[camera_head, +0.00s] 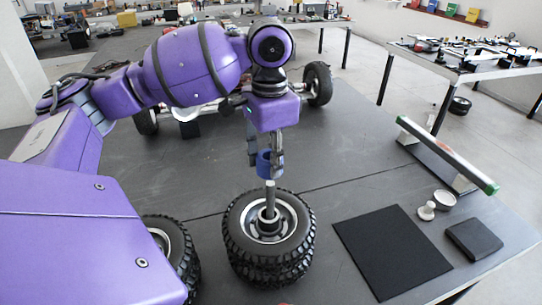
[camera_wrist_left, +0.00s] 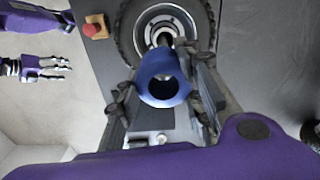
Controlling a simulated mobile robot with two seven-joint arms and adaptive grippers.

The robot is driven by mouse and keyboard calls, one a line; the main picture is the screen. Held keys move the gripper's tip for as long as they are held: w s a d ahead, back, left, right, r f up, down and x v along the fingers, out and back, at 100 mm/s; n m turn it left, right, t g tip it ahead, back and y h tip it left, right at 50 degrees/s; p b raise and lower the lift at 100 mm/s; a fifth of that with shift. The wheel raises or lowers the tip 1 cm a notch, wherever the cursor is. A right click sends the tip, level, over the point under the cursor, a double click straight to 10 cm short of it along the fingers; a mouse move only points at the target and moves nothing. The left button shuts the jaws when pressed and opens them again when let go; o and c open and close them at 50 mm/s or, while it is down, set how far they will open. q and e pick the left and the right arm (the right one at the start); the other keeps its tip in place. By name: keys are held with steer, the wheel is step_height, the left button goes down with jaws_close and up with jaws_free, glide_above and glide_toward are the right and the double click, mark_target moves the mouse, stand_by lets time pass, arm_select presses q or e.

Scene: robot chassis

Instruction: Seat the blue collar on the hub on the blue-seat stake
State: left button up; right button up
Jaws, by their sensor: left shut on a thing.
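The blue collar (camera_head: 264,164) is between the fingers of my left gripper (camera_head: 266,158), which is shut on it. In the head view it is just above the tip of a grey upright stake (camera_head: 270,195), nearly in line. The stake rises from the hub (camera_head: 268,222) of the upper of two stacked tyres. In the left wrist view the collar (camera_wrist_left: 163,80) shows its round bore, with the wheel (camera_wrist_left: 165,25) behind it. The exact gap and alignment cannot be told. My right gripper (camera_wrist_left: 62,71) shows only in the left wrist view, empty, fingers apart.
Another tyre (camera_head: 175,252) stands left of the stack, partly behind my left arm. A black mat (camera_head: 390,250), a dark block (camera_head: 474,240), small round parts (camera_head: 427,211) and a green-ended bar (camera_head: 450,155) are on the right. A red button (camera_wrist_left: 92,27) shows in the wrist view.

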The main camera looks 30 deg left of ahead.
mark_target(271, 204)
arm_select(q)
steer(key=shift+w, duration=0.1)
steer(key=shift+f, duration=0.25)
steer(key=shift+w+f, duration=0.1)
steer(key=shift+f, duration=1.1)
step_height(271, 204, down, 3)
steer(key=shift+f, duration=0.2)
step_height(271, 204, down, 5)
steer(key=shift+f, duration=0.1)
step_height(271, 204, down, 2)
steer(key=shift+f, duration=0.1)
steer(key=shift+f+b, duration=0.3)
steer(key=shift+f, duration=0.35)
arm_select(e)
steer(key=shift+w+d+r, duration=0.1)
steer(key=shift+w+r, duration=0.1)
steer(key=shift+w, duration=0.45)
